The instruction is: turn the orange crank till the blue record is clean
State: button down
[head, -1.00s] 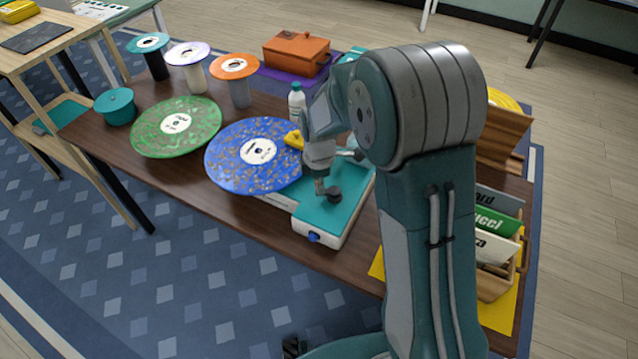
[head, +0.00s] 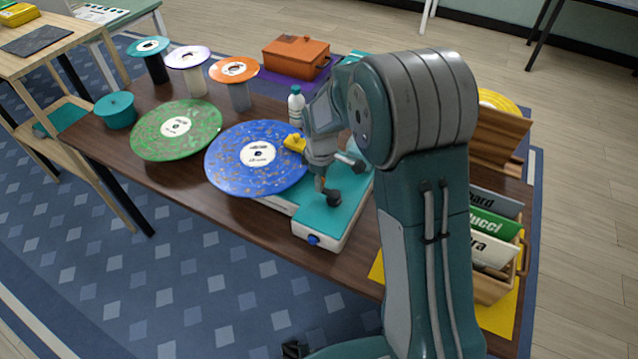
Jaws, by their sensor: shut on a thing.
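The blue record (head: 232,176) lies flat on a teal and white cleaning machine (head: 318,220), overhanging its left end. Brown specks are scattered over the record's blue face, around a white label. A yellow part (head: 294,142) of the machine reaches over the record's right edge. My gripper (head: 345,182) is low over the machine's teal top, right of the record, its dark finger pads shut on what appears to be the crank.
A green speckled record (head: 150,138) lies left of the blue one. Teal, lilac and orange discs on posts, a teal tub (head: 115,110), a white bottle (head: 296,104) and an orange box (head: 296,58) stand behind. A record crate (head: 497,288) is at right.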

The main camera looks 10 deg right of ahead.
jog(key=m, duration=0.2)
jog(key=d+m, duration=0.1)
jog(key=w+m, duration=0.1)
jog(key=m, duration=0.1)
jog(key=shift+d+m, duration=0.25)
jog(key=shift+m, duration=0.05)
jog(key=m, duration=0.1)
jog(key=d+m, duration=0.1)
jog(key=m, duration=0.1)
jog(key=shift+w+m, duration=0.2)
jog(key=shift+m, duration=0.1)
jog(key=m, duration=0.1)
jog(key=d+m, duration=0.1)
jog(key=shift+m, duration=0.4)
jog(key=m, duration=0.1)
jog(key=d+m, duration=0.1)
jog(key=m, duration=0.1)
jog(key=shift+s+d+f+m, duration=0.1)
jog(key=shift+s+m, duration=0.1)
jog(key=shift+m, duration=0.1)
jog(key=m, duration=0.2)
jog(key=shift+s+d+m, duration=0.25)
jog(key=shift+d+m, duration=0.05)
jog(key=shift+d, duration=0.05)
jog(key=m, duration=0.2)
jog(key=s+d+m, duration=0.1)
jog(key=m, duration=0.2)
jog(key=shift+s, duration=0.2)
jog(key=shift+d+m, duration=0.1)
jog(key=shift+m, duration=0.2)
